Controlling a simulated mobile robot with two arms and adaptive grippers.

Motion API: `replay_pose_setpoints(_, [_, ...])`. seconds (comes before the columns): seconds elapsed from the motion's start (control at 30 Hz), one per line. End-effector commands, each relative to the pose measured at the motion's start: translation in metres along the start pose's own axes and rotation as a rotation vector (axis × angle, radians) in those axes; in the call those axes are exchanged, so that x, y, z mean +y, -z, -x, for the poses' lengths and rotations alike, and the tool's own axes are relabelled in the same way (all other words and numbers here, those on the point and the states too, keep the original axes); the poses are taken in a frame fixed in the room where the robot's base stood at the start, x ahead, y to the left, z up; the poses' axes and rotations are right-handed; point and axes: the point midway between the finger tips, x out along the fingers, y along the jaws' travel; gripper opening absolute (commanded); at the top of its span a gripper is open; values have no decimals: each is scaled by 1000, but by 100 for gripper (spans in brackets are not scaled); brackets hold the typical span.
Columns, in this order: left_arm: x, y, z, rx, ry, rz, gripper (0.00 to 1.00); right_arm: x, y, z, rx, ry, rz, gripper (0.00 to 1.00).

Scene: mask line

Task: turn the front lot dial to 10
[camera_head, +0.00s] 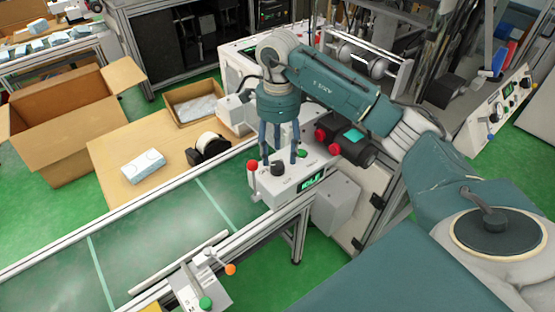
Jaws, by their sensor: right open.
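A white control box (262,186) stands at the far end of the green conveyor. It carries a dark round dial (278,168), a green button (302,153), a lever with a red ball (252,165) and a lit green display (311,181). Its labels and the display's digits are too small to read, so I cannot confirm that this is the front lot dial. My right gripper (279,158) points down over the box with its fingers apart, close above and around the dial. Whether a finger touches it I cannot tell. My left gripper is not in view.
The conveyor (140,240) runs along the left. A second panel (195,290) with an orange-tipped lever and green button stands at the front. Red knobs (326,139) sit beside my right gripper. Boxes lie on a wooden table (110,160) at left.

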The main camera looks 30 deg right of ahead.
Motion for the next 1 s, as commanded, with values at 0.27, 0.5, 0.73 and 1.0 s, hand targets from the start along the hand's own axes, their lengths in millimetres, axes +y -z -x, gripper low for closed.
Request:
replay_pose_setpoints(0.27, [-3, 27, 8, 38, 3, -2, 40, 0, 0, -36, -1, -1, 0, 50])
replay_pose_setpoints(0.5, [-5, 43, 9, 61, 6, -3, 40, 0, 0, -43, -2, 0, 1, 50])
replay_pose_setpoints(0.73, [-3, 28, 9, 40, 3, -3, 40, 0, 0, -42, -2, 0, 0, 30])
replay_pose_setpoints(1.0, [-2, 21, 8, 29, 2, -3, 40, 0, 0, -42, 0, 1, -1, 6])
